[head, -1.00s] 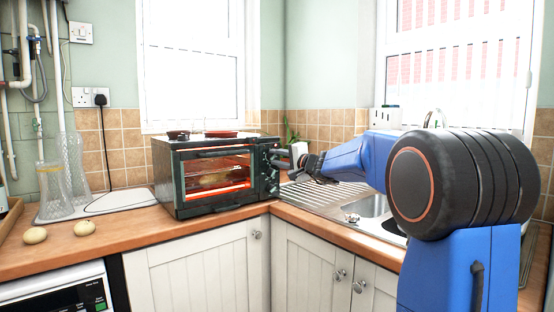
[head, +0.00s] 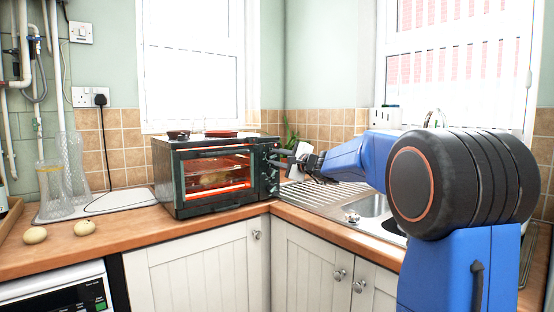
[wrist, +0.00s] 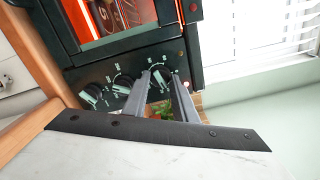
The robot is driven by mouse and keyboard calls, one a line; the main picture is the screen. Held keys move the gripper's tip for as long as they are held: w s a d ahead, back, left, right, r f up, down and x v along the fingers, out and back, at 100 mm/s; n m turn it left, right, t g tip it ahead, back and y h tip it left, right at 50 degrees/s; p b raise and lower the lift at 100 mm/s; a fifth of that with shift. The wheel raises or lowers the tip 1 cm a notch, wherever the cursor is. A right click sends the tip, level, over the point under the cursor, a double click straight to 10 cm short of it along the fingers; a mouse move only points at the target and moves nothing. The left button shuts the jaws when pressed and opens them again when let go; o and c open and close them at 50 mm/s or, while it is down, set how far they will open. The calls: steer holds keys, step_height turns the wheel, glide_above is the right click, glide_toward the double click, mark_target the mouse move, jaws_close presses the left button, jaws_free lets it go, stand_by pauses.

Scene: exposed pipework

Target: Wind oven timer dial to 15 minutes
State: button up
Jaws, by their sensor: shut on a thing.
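The black toaster oven (head: 212,172) stands on the corner worktop with its inside glowing orange. Its control panel (wrist: 110,66) carries three dials in a row in the wrist view: one at the left (wrist: 93,96), one in the middle (wrist: 122,84) and one at the oven's top end (wrist: 160,75). My gripper (wrist: 163,75) has its two grey fingers closed around the top-end dial, one on each side. The fingers partly hide that dial and its markings, so I cannot read its setting. In the head view my gripper (head: 284,157) reaches the oven's right front.
Dishes (head: 221,134) sit on top of the oven. The sink and drainer (head: 318,192) lie below my arm. Two glass vases (head: 73,168) and two potatoes (head: 34,235) are on the left worktop. A plant (head: 290,136) stands behind the oven.

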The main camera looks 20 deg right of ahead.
steer(key=shift+f, duration=0.15)
steer(key=o, duration=1)
steer(key=shift+o, duration=0.2)
steer(key=shift+s+d, duration=0.25)
steer(key=shift+s, duration=0.3)
steer(key=v, duration=1.6)
steer(key=shift+s, duration=0.15)
